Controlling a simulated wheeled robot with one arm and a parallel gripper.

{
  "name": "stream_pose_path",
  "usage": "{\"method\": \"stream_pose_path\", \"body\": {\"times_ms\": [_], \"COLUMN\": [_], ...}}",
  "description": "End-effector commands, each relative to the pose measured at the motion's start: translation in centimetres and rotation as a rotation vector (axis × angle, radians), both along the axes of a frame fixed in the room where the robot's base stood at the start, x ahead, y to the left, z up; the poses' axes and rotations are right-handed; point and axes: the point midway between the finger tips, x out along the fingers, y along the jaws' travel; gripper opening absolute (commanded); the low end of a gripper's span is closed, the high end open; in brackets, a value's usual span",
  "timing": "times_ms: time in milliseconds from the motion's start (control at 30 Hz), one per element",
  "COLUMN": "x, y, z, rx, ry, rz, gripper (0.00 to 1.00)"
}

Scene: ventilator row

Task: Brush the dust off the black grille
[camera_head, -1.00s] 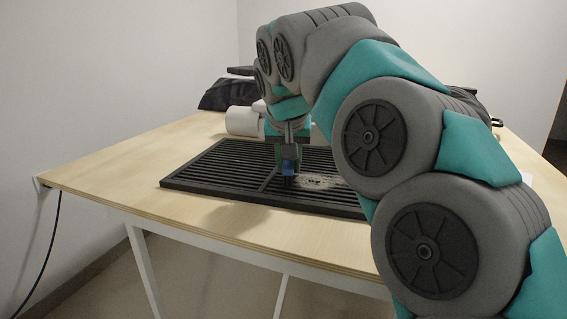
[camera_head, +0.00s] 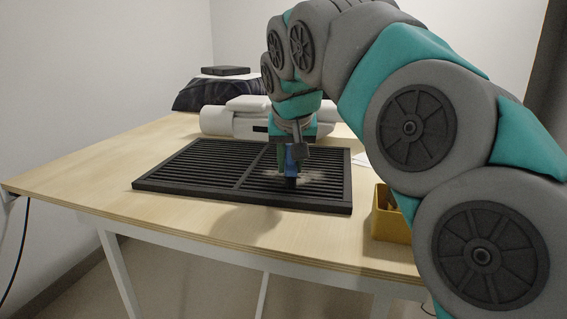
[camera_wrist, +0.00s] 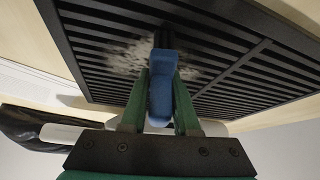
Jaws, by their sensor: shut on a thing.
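The black grille (camera_head: 190,163) lies flat on the wooden table, with slats and a dividing bar across it. A pale grey patch of dust (camera_head: 318,177) lies on its right half in the head view. In the wrist view the dust (camera_wrist: 125,58) spreads over the slats around the brush. My gripper (camera_wrist: 161,100) is shut on a blue brush (camera_wrist: 160,85) with a dark tip. The brush (camera_head: 291,160) points down onto the dusty part of the grille. Its tip appears to be at the slats, but contact is hard to tell.
A yellow box (camera_head: 388,222) stands at the table's front right, partly behind my arm. White rolled items (camera_head: 222,121) and a dark draped thing (camera_head: 200,95) lie at the back. The table (camera_head: 90,170) is clear left of the grille.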

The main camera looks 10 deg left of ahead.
Motion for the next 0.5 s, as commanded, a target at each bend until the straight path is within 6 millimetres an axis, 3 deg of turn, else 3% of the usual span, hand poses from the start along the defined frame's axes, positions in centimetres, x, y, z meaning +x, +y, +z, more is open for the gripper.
{"method": "stream_pose_path", "body": {"times_ms": [500], "x": [-0.2], "y": [-3.3], "z": [-0.2], "rx": [-0.004], "ry": [0.006], "rz": [-0.001], "gripper": [0.00]}}
